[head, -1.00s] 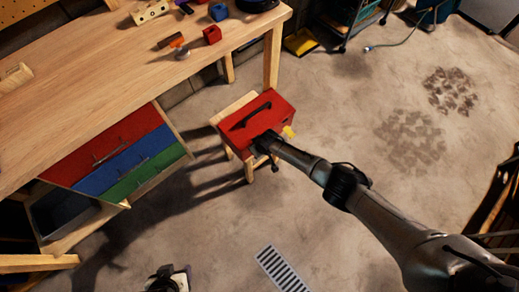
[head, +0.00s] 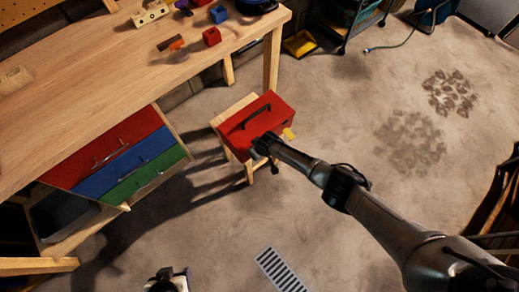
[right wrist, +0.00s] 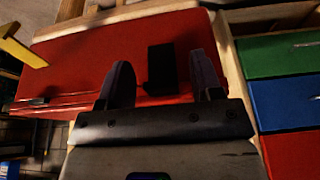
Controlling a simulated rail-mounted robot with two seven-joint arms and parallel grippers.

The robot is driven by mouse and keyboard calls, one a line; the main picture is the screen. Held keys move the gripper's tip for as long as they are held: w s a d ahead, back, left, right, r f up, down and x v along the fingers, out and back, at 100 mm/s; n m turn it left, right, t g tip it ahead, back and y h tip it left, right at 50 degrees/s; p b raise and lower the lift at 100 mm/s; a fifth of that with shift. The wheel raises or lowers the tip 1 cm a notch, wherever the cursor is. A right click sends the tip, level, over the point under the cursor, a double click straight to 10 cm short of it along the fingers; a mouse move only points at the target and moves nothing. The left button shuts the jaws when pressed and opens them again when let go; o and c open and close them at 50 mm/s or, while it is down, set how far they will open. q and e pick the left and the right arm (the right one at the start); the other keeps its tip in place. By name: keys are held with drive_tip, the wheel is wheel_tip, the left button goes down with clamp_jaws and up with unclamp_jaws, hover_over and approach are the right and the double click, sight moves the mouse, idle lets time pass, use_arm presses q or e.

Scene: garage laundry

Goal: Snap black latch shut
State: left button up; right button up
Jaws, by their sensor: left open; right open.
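The red toolbox (head: 280,108) sits on a small wooden stool, with a black handle (head: 257,116) on its lid. In the right wrist view the box's red face (right wrist: 85,65) fills much of the picture. The black latch (right wrist: 161,70) stands between the fingers of my right gripper (right wrist: 161,75). I cannot tell whether the fingers touch it. My right gripper (head: 263,148) is open at the front of the box in the head view and hides the latch there. My left gripper (head: 168,281) shows at the bottom edge, open, empty and away from the box.
The wooden workbench (head: 90,75) stands to the left, with red, blue and green drawers (head: 125,155) beneath it. A yellow piece (head: 289,134) sticks out beside the toolbox. A striped floor grate (head: 281,268) lies in front. The concrete floor right of the stool is mostly clear.

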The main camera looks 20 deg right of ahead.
drive_tip(key=p+v, duration=0.7)
drive_tip(key=v, duration=0.6)
drive_tip(key=shift+r, duration=0.3)
drive_tip(key=shift+s+d, duration=0.15)
